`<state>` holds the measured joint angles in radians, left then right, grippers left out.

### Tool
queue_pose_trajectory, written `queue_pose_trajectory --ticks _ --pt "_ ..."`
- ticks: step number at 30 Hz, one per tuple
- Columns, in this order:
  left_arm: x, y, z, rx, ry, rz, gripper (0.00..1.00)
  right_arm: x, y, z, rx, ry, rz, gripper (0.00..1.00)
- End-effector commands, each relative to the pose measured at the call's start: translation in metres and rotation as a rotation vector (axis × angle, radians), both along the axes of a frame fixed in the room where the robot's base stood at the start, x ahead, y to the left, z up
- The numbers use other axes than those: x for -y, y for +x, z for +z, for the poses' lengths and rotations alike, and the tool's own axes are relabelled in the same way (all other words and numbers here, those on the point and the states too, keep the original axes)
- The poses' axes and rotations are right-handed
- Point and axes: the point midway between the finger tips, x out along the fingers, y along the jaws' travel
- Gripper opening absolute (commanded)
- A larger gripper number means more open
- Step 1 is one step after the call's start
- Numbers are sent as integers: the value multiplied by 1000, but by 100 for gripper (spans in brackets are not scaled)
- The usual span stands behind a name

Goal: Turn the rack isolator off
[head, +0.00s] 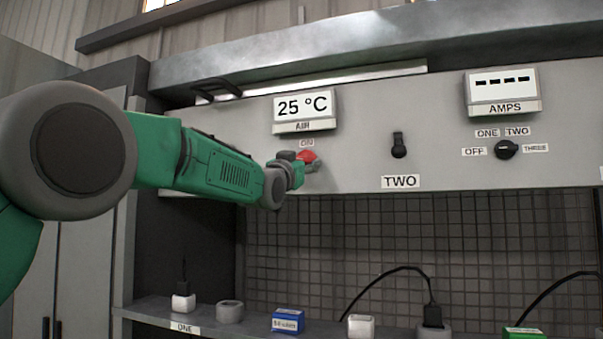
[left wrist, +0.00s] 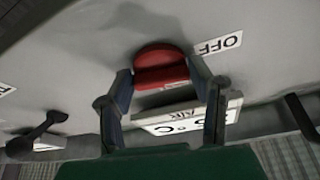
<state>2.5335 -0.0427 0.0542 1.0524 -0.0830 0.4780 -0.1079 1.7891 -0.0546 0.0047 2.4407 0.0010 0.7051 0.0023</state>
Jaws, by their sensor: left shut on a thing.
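The rack isolator is a red rotary knob (head: 308,156) on the grey panel, under the 25 °C display. An ON label (head: 306,143) sits just above it in the head view. In the left wrist view the red knob (left wrist: 160,62) stands between my fingers, with an OFF label (left wrist: 218,45) beside it. My left gripper (head: 302,166) reaches in from the left and is shut on the knob; its two fingers (left wrist: 161,78) flank the red grip. The gripper partly hides the knob in the head view, so its exact angle is unclear. My right gripper is out of view.
The AIR display (head: 304,108) is close above the knob. To the right are a black lever (head: 398,146) marked TWO, a black selector (head: 506,150) and the AMPS display (head: 501,91). A shelf (head: 150,313) below holds plugs and small boxes.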

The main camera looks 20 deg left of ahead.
Motion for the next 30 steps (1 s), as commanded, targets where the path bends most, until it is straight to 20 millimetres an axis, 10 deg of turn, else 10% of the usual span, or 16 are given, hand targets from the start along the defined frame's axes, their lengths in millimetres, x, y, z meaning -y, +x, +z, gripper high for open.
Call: queue_pose_trajectory --ticks 28,29,30 --pt "-1 -4 11 14 -204 0 19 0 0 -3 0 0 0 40" --pt "-1 -4 12 14 -204 0 55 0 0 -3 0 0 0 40" --pt "-1 -4 11 14 -204 0 69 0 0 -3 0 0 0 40"
